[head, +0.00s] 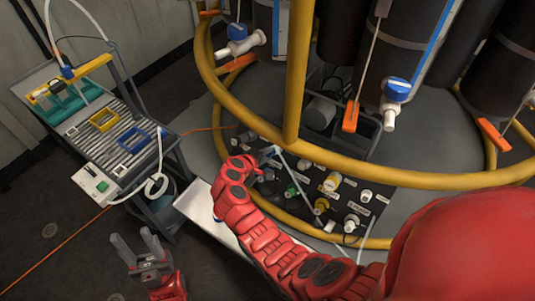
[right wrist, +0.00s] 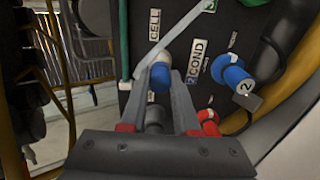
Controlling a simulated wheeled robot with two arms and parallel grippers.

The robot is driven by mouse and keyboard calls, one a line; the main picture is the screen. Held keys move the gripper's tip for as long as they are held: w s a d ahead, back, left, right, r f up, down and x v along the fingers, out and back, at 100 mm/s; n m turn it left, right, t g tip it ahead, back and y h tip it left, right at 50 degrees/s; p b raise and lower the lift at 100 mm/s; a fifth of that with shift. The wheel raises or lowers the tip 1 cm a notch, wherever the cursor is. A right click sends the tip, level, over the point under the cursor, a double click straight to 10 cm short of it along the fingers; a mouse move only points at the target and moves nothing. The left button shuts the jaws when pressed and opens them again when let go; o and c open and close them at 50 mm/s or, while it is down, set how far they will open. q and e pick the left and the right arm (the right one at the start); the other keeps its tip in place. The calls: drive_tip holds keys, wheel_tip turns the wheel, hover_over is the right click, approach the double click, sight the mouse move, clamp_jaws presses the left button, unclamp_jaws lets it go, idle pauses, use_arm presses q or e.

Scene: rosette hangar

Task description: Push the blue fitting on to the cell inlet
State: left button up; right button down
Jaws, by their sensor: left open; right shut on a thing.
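My right gripper (right wrist: 158,95) is shut on the blue fitting (right wrist: 160,78), which sits between its fingertips in the right wrist view. A pale tube passes close to the fitting and runs up and right. The fingertips are in front of the dark port panel, close to a CELL label (right wrist: 154,25). I cannot tell whether the fitting touches the cell inlet, which I cannot make out. In the head view the right gripper (head: 268,152) is at the panel's left end and the fitting is too small to make out. My left gripper (head: 140,250) is open and empty above the floor.
Another blue fitting (right wrist: 232,76) and a red one (right wrist: 208,118) are on the panel's right. A yellow rail (head: 380,178) rings the vessels above the panel (head: 345,208). A cart (head: 120,130) stands left; a white tray (head: 205,212) lies below the right arm.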

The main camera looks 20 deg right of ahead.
drive_tip(key=c, duration=0.6)
unclamp_jaws()
drive_tip(key=shift+o, duration=0.2)
drive_tip(key=p+v, duration=0.1)
drive_tip(key=v, duration=1.6)
drive_tip(key=shift+a+r, duration=0.1)
drive_tip(key=shift+r, duration=0.05)
